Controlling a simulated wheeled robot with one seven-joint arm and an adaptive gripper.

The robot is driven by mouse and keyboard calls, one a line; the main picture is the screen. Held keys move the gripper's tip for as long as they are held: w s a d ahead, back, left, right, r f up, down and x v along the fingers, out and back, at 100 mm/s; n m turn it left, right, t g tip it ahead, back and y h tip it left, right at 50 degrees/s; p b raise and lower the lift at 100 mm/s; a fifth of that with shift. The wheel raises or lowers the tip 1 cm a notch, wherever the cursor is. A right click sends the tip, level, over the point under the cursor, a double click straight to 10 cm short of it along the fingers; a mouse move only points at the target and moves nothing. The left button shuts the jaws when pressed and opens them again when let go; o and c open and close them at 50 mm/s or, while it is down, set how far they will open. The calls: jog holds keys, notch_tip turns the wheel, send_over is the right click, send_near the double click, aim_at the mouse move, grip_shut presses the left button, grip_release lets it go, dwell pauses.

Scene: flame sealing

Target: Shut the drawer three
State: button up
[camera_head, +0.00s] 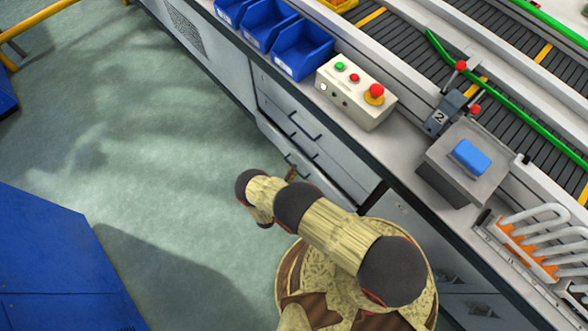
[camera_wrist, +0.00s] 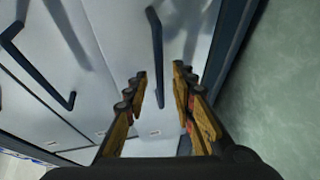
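A pale grey drawer (camera_head: 273,131) low in the workbench front stands pulled out, and I take it to be drawer three. Its front also shows in the wrist view (camera_wrist: 115,55), with a dark bar handle (camera_wrist: 157,45). My gripper (camera_wrist: 160,78) is open, one finger on each side of the lower part of this handle, not visibly clamped on it. In the head view my gripper (camera_head: 291,173) is small, at the drawer's front, and my arm hides part of the drawer.
More closed drawers with dark handles (camera_head: 303,125) sit above the open one. Blue bins (camera_head: 300,48) and a button box (camera_head: 355,90) stand on the bench (camera_head: 415,130). A blue cabinet (camera_head: 60,255) stands at lower left. The green floor (camera_head: 140,130) between is clear.

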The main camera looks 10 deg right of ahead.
jog(key=shift+x, duration=1.05)
jog(key=shift+c, duration=1.2)
jog(key=c, duration=0.4)
grip_shut()
